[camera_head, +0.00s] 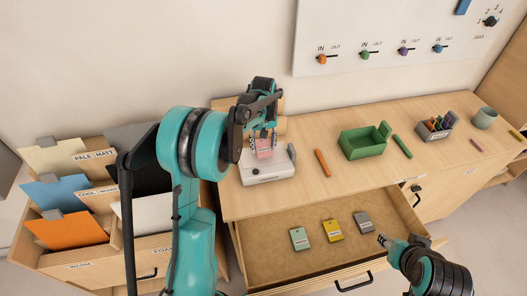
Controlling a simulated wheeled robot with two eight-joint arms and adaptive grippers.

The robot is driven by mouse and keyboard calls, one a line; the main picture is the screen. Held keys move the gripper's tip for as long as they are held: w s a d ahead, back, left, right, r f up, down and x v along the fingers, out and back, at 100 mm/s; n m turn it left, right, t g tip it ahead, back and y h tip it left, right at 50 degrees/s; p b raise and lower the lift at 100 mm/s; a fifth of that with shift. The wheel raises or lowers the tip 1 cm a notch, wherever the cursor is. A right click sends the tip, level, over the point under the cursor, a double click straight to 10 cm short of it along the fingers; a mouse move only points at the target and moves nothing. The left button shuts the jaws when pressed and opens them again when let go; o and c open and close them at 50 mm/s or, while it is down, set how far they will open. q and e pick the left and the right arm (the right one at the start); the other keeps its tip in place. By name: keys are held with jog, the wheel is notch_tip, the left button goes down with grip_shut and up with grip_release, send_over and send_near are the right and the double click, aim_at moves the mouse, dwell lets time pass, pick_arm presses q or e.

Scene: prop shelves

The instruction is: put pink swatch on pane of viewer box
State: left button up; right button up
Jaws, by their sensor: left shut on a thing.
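The pink swatch (264,149) is held at the white viewer box (268,175), over its top. I cannot tell whether the swatch touches the pane, which is mostly hidden behind the swatch and fingers. My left gripper (263,137) points down and is shut on the pink swatch. My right gripper (384,240) is low at the right, by the open drawer's right side, apart from the swatch and box. Its fingers are too small to tell open or shut.
The open drawer (275,262) holds green, yellow and grey swatches. A green tray (362,147), an orange stick (322,163) and a green stick (402,146) lie right of the viewer box. A card file (90,262) stands left. A panel with knobs hangs behind.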

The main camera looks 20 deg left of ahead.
aim_at(264, 148)
pick_arm(q)
jog(key=shift+f+b, duration=0.35)
jog(key=shift+f, duration=1.2)
jog(key=shift+f, duration=0.1)
jog(key=shift+f, duration=0.15)
jog(key=o, duration=1)
